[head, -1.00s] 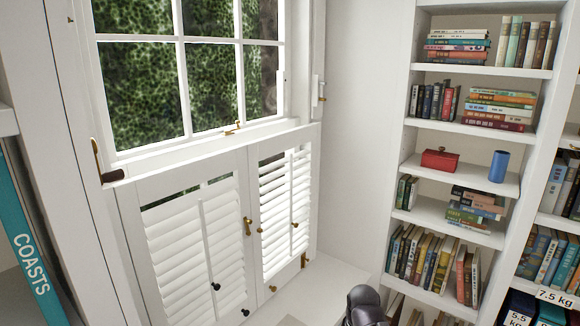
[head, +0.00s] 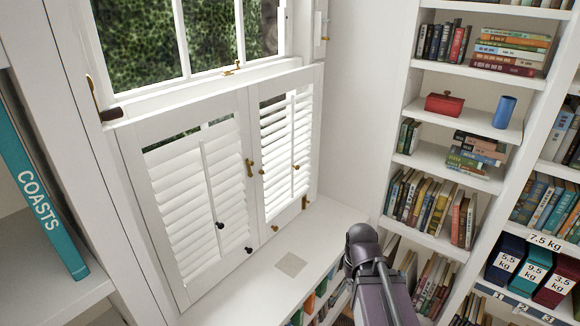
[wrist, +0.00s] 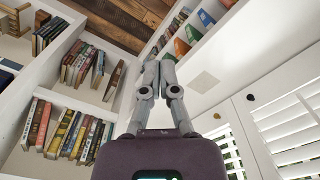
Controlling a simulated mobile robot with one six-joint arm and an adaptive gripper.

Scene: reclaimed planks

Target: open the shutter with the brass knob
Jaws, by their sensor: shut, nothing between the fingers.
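Two white louvred shutters hang below the window in the head view. The right shutter (head: 308,150) has a small brass knob (head: 274,228) low on its left stile and another brass knob on its tilt rod (head: 296,167). The left shutter (head: 160,215) has a black knob (head: 248,249) low on its right stile. A brass catch (head: 250,168) sits where they meet. Both look shut. In the wrist view my gripper (wrist: 159,62) is shut and empty, apart from the shutters, which show at the right. The head view shows my dark arm but not clearly my fingertips.
A white sill (head: 240,290) with a beige square (head: 291,264) lies below the shutters, above low shelves of books. A bookcase (head: 420,160) stands right, holding books, a red box (head: 444,104) and a blue cylinder (head: 504,112). Free space lies before the shutters.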

